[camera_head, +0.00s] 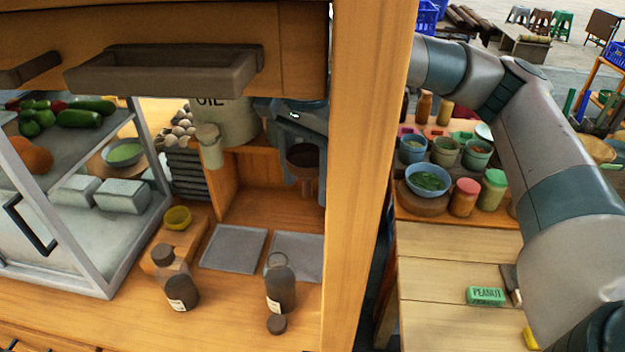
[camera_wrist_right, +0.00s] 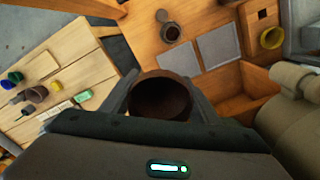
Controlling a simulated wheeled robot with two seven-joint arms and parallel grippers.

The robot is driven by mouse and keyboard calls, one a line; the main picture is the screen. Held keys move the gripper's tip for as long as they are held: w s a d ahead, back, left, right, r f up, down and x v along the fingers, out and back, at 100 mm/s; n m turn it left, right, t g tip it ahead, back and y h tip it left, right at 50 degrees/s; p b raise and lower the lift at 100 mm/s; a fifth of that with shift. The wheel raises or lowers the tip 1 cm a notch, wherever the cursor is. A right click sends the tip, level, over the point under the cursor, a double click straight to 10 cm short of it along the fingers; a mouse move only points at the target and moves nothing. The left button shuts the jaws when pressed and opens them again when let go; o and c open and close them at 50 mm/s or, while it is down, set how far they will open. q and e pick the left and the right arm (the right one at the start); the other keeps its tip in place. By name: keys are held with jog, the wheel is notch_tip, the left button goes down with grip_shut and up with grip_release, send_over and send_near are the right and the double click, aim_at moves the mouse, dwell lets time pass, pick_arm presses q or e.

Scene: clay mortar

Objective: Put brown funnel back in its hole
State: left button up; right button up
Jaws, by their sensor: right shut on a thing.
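The brown funnel (camera_head: 303,157) is a dark brown cone with a narrow spout pointing down. My right gripper (camera_head: 305,185) is shut on it, one finger on each side, and holds it above the counter by the grey trays. In the right wrist view the funnel's round mouth (camera_wrist_right: 160,97) faces the camera between the fingers of my right gripper (camera_wrist_right: 161,100). I cannot tell whether that opening is the funnel's hole. My left gripper is not in view.
Two grey trays (camera_head: 234,248) lie flat on the counter. Dark bottles (camera_head: 280,287) stand in front. The yellow cup (camera_head: 177,218) sits on the wooden block. A large OIL container (camera_head: 225,122) stands behind, left of the gripper. A wooden post (camera_head: 362,180) rises at the right.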

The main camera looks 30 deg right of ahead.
jog(key=n, duration=0.1)
jog(key=w+n, duration=0.1)
jog(key=n, duration=0.3)
jog(key=shift+w+a, duration=0.2)
jog(key=shift+a, duration=0.1)
jog(key=n, duration=0.3)
jog(key=w+n, duration=0.1)
jog(key=n, duration=0.1)
jog(key=shift+a, duration=0.25)
